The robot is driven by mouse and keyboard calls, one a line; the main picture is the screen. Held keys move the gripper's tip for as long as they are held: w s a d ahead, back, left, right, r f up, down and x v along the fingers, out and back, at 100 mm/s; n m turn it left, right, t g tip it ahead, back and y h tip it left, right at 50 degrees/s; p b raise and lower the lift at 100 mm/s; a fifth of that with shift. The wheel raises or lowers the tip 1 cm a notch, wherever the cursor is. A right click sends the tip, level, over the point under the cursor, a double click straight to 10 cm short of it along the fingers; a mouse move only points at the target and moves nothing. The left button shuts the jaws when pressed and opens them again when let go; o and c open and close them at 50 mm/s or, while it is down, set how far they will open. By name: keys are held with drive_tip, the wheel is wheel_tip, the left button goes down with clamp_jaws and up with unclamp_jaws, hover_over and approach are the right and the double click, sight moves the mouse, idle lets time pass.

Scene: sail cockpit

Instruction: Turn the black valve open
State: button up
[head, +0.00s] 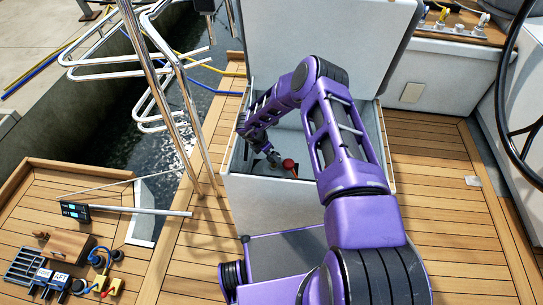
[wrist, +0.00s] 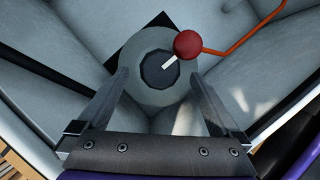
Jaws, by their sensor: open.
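In the wrist view a round grey fitting (wrist: 131,62) has a dark many-sided hub (wrist: 155,72) at its centre, which may be the black valve. A short white lever (wrist: 170,61) with a red ball knob (wrist: 188,43) runs from the hub to the upper right. A flat black plate lies behind the fitting. My gripper (wrist: 158,76) is open, its fingers on either side of the fitting; I cannot tell if they touch it. In the head view my gripper (head: 271,156) is down inside an open locker, beside a red knob (head: 289,164). The hub is not clear there.
The white locker (head: 262,205) has walls around my gripper and a raised lid (head: 320,45) behind. An orange hose (wrist: 238,50) runs near the red knob. Steel rails (head: 180,75) stand left, a steering wheel (head: 510,110) right. Clear teak deck (head: 440,190) lies right.

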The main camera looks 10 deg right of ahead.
drive_tip(key=shift+w+d+f, duration=0.1)
drive_tip(key=shift+d+f, duration=0.15)
drive_tip(key=shift+f, duration=0.4)
drive_tip(key=c, duration=1.3)
